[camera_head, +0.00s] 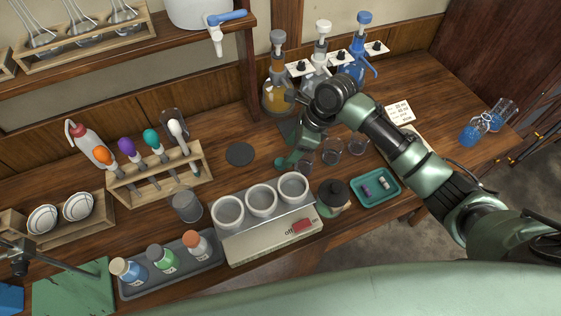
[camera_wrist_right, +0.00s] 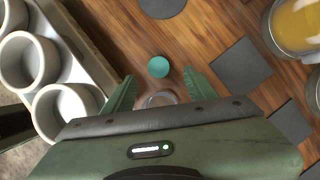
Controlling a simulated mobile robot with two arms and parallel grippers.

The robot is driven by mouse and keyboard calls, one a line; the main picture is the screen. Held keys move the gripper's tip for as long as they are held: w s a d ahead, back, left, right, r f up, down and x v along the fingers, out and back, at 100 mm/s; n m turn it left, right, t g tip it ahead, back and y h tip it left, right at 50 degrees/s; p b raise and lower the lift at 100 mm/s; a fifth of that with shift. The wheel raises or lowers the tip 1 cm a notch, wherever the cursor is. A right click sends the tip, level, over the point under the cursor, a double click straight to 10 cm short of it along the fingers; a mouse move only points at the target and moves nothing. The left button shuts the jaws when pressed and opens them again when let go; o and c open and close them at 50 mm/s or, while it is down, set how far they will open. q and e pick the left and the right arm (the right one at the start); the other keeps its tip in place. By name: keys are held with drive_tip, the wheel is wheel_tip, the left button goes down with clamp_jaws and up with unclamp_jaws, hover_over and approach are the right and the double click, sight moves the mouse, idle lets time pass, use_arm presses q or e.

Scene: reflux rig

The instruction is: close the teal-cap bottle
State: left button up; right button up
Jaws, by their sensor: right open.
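My right gripper (camera_head: 288,160) reaches down over the table behind the white cups in the head view. In the right wrist view my right gripper (camera_wrist_right: 145,95) is open, its two green fingers apart. A round teal cap (camera_wrist_right: 158,66) shows in the wrist view, just beyond the fingertips. A round clear glass rim (camera_wrist_right: 160,98) shows between the fingers, partly hidden by the gripper body; I cannot tell whether it is the bottle's mouth. The fingers do not visibly touch the cap.
A teal tray (camera_head: 376,187) lies front right. A dark round pad (camera_head: 240,154) lies on clear table to the left.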

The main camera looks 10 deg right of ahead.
drive_tip(key=shift+p+x, duration=0.65)
drive_tip(key=shift+x, duration=1.95)
drive_tip(key=shift+s, duration=0.1)
clamp_jaws()
